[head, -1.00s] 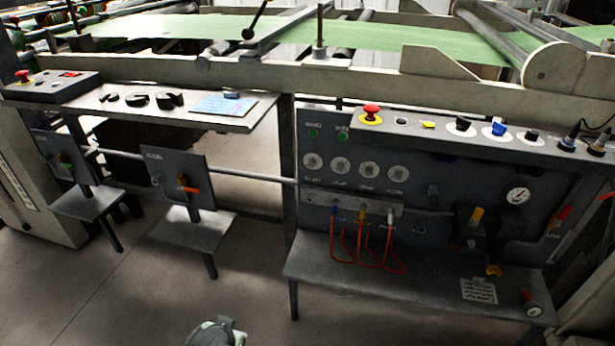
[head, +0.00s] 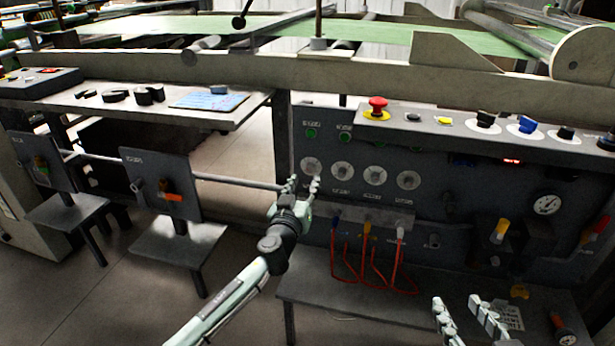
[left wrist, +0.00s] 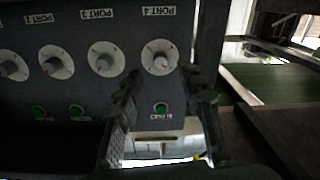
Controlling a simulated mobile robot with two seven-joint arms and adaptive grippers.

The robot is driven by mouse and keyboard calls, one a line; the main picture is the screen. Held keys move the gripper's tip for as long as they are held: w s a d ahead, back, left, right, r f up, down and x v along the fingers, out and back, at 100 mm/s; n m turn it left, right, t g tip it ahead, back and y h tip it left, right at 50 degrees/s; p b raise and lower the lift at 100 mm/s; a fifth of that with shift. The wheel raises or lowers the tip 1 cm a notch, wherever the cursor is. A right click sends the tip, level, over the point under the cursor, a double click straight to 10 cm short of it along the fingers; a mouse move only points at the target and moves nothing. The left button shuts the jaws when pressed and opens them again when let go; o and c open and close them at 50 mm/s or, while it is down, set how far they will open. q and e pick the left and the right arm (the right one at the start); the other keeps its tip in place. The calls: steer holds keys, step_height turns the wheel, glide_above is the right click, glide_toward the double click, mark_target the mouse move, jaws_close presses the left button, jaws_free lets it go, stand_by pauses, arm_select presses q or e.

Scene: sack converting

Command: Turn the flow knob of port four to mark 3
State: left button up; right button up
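The port four knob (left wrist: 160,62) is a light grey knob on a round white dial, under an upside-down PORT 4 label in the left wrist view. It appears as the leftmost dial (head: 311,166) of the row in the head view. Its scale marks are too small to read. My left gripper (head: 302,183) is open and empty just in front of this dial; its fingers flank the knob's line in the wrist view, with no contact visible. My right gripper (head: 460,303) is open and empty, low at the bottom right.
The port 3 knob (left wrist: 105,62) and further dials sit beside it. Green lights (head: 344,137) are above the row. Red hoses (head: 372,265) hang below, over a grey shelf (head: 310,287). A red emergency button (head: 377,105) stands on the panel's top ledge.

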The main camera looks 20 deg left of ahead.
mark_target(309, 171)
arm_select(q)
steer(key=shift+w+a, duration=0.1)
steer(key=shift+w, duration=1.85)
steer(key=shift+f, duration=0.1)
jaws_close()
